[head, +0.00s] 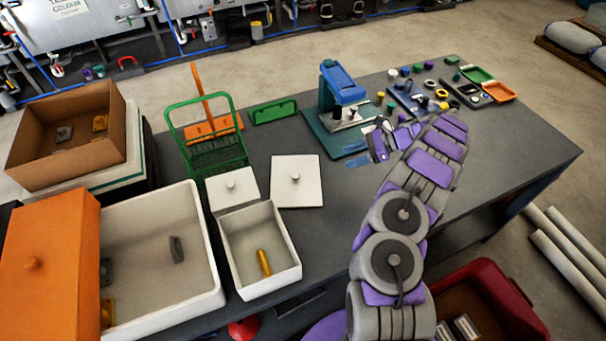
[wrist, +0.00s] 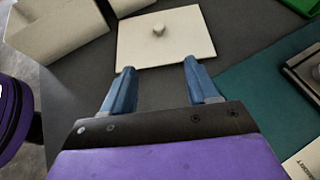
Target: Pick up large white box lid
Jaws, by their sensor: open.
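A flat square white lid (head: 297,187) with a round knob lies on the dark grey table, right of a smaller white lid (head: 226,195) at the back of a small white box (head: 291,268). The square lid also shows in the wrist view (wrist: 185,45), just beyond my fingertips, its knob near its middle. My gripper (head: 350,152) is to the right of this lid in the head view. In the wrist view my gripper (wrist: 159,67) is open, its two blue fingers apart with nothing between them. I cannot tell whether the fingertips touch the lid.
A large white box (head: 212,265) with an orange lid (head: 60,265) over its left side stands at left. A green wire basket (head: 215,160) is behind the lids. A blue device on a teal base (head: 320,140) stands near my gripper. Small parts lie at the far right.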

